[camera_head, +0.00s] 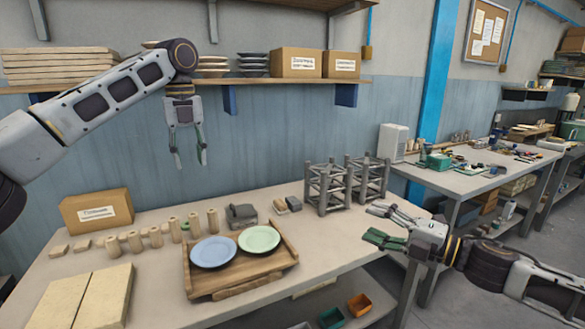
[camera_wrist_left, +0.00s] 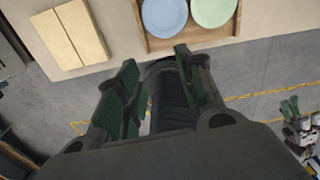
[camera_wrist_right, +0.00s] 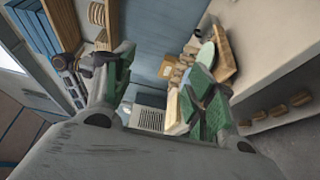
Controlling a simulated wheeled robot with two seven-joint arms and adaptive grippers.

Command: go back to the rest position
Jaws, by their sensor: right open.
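My left gripper (camera_head: 188,158) hangs fingers-down in the air above the back of the table, in front of the blue wall. Its fingers are apart with nothing between them; they also show apart in the left wrist view (camera_wrist_left: 160,85). My right gripper (camera_head: 376,224) is at the right end of the table, fingers pointing left, open and empty. It also shows open in the right wrist view (camera_wrist_right: 155,85). A blue plate (camera_head: 213,252) and a green plate (camera_head: 259,239) lie flat side by side in a wooden tray (camera_head: 237,281), clear of both grippers.
Two grey metal racks (camera_head: 325,190) stand at the table's back right, behind my right gripper. Wooden cylinders (camera_head: 155,237), a cardboard box (camera_head: 96,212) and beige boards (camera_head: 80,298) are on the left. A shelf with boxes (camera_head: 296,63) runs behind my left arm.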

